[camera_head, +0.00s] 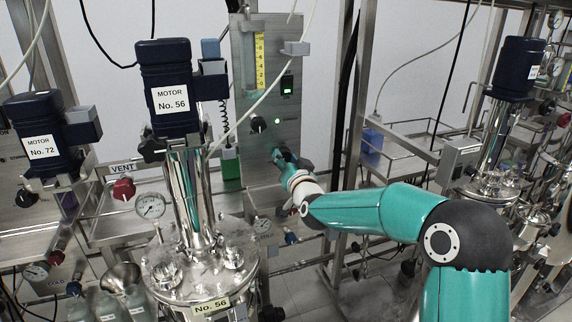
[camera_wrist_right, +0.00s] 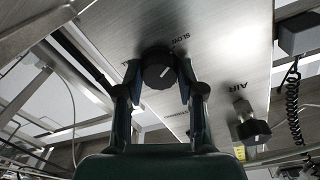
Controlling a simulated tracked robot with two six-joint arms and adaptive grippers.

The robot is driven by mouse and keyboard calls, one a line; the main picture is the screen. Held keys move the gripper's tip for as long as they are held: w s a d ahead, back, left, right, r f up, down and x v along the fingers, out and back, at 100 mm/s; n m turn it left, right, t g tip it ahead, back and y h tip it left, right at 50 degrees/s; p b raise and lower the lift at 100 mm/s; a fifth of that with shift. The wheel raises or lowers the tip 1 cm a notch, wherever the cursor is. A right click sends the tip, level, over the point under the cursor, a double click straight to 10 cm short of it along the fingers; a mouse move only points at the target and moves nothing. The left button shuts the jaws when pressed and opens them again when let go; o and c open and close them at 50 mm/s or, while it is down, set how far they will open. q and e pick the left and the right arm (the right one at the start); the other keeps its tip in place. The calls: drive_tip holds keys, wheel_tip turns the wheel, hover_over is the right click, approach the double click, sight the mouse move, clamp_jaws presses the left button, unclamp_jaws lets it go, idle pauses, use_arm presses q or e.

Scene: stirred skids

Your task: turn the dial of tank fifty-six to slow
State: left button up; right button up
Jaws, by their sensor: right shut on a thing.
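The motor marked No. 56 (camera_head: 170,90) stands on the tank lid (camera_head: 185,275) in the head view. Its steel control panel (camera_head: 245,175) is just to the right. My right gripper (camera_head: 287,157) reaches this panel. In the right wrist view, the black round dial (camera_wrist_right: 158,68) sits between the two fingers of my right gripper (camera_wrist_right: 158,78), which is shut on it. A short white mark on the dial slants up to the right. The printed word SLOW (camera_wrist_right: 180,39) is above and right of the dial. The dial is hidden in the head view. My left gripper is not in view.
A knob by the word AIR (camera_wrist_right: 252,122) shows in the wrist view. Motor No. 72 (camera_head: 40,135) is at left, a shelf frame (camera_head: 405,150) at right.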

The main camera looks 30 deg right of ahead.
drive_tip(key=o, duration=1.1)
drive_tip(key=shift+o, duration=0.2)
drive_tip(key=shift+s, duration=0.15)
drive_tip(key=v, duration=1.1)
drive_tip(key=shift+s, duration=0.35)
